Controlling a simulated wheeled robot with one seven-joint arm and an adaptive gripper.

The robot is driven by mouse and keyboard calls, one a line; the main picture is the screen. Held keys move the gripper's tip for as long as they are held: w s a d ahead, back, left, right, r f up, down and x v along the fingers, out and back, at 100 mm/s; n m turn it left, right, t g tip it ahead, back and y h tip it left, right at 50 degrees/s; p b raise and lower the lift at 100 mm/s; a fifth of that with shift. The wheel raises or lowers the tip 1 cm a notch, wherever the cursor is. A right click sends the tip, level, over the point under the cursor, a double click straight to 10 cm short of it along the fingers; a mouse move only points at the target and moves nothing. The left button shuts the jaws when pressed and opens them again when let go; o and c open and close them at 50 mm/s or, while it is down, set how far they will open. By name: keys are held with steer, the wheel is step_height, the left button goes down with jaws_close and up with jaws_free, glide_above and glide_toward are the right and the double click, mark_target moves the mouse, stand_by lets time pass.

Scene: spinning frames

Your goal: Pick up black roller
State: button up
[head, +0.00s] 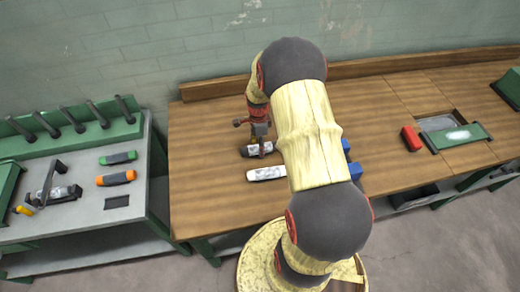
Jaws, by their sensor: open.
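A short dark cylinder with a pale part, which looks like the black roller (269,148), lies on the wooden workbench (205,190) left of my arm. My gripper (261,146) points down right over this cylinder, with its fingers open. A finger covers part of the cylinder. I cannot tell whether the fingers touch it or stand around it.
A white cylinder (267,173) lies close in front. Blue blocks (354,171) are partly hidden behind my arm. A red block (411,138) and a green tool (462,137) lie farther right. A left side bench (130,225) holds green and orange handles. The workbench's left part is clear.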

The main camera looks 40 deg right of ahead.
steer(key=c, duration=0.3)
steer(key=c, duration=1.1)
